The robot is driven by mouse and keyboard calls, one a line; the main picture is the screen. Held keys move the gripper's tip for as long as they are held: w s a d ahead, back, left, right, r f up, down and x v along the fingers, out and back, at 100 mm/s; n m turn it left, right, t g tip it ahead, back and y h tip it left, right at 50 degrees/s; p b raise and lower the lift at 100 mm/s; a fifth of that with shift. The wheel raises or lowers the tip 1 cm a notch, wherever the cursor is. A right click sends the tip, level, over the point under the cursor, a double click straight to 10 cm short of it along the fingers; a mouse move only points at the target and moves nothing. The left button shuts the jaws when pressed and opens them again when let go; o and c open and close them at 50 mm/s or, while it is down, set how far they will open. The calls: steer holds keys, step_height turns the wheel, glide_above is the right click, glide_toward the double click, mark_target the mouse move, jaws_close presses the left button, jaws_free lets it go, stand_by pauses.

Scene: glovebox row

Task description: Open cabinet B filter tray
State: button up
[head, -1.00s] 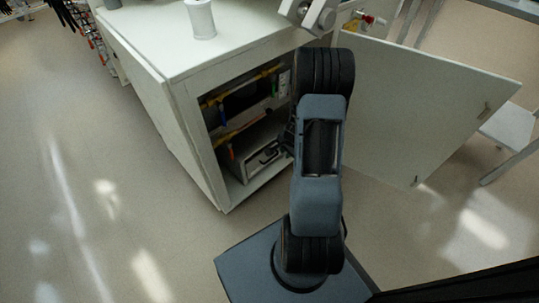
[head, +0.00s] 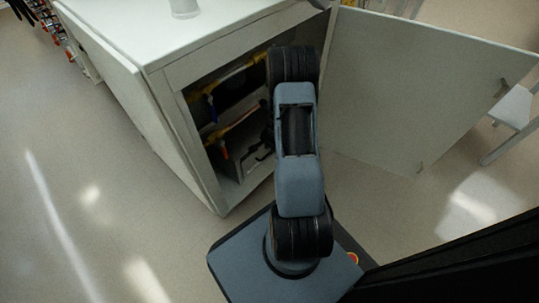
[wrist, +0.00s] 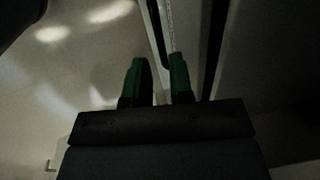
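A white cabinet (head: 155,100) stands with its door (head: 405,95) swung wide open to the right. On the lower level inside is a grey box-like unit (head: 232,170) with a dark handle-like part; I cannot tell for sure that it is the filter tray. My arm covers the right part of the opening. In the head view my gripper is mostly hidden behind the arm. In the wrist view my gripper (wrist: 159,75) shows two green-tipped fingers apart, with no object visible held between them. A pale upright edge shows beyond the fingertips.
Yellow, blue and orange parts (head: 213,110) sit on the upper level inside the cabinet. A white cylinder (head: 185,8) stands on the cabinet top. A white stool or chair (head: 512,108) is beyond the door at right. The floor (head: 80,200) at left is clear.

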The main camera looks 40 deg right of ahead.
steer(key=shift+w+a+f+b, duration=0.1)
steer(key=shift+f+b, duration=0.15)
steer(key=shift+f, duration=0.35)
steer(key=shift+w+d+f+b, duration=0.15)
steer(key=shift+f+b, duration=0.1)
steer(key=shift+f, duration=0.4)
steer(key=shift+w+a+f+b, duration=0.15)
steer(key=shift+f+b, duration=0.1)
steer(key=shift+f, duration=0.35)
steer(key=shift+c, duration=0.4)
jaws_close()
